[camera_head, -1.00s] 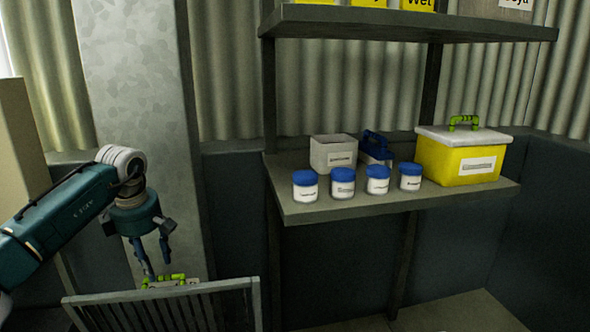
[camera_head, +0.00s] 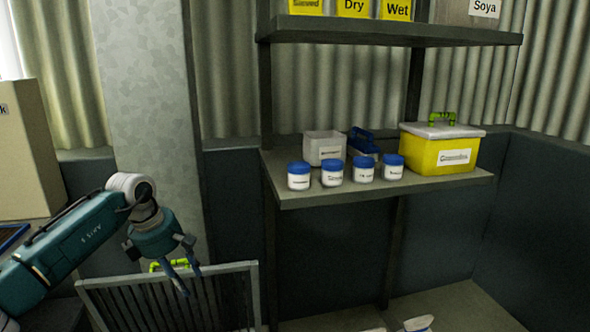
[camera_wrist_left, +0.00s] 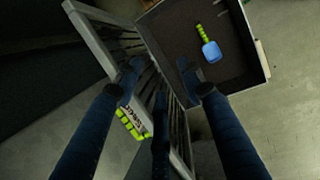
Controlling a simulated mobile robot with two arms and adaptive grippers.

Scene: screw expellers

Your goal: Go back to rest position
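My left gripper (camera_head: 187,279) hangs at the lower left in the head view, in front of a slatted grey rack (camera_head: 170,296). Its fingers are apart and nothing is between them; in the left wrist view the two fingertips (camera_wrist_left: 165,82) are also spread and empty. A green-handled item with a white label shows behind the rack's top in the head view (camera_head: 168,265) and beside the slats in the wrist view (camera_wrist_left: 132,122). My right gripper is not in view.
A shelf (camera_head: 400,186) holds several blue-lidded jars, a white bin (camera_head: 324,149) and a yellow box (camera_head: 440,155). In the wrist view, an open tray (camera_wrist_left: 176,40) holds a green-handled blue tool (camera_wrist_left: 210,48). A cardboard box (camera_head: 28,150) stands at left.

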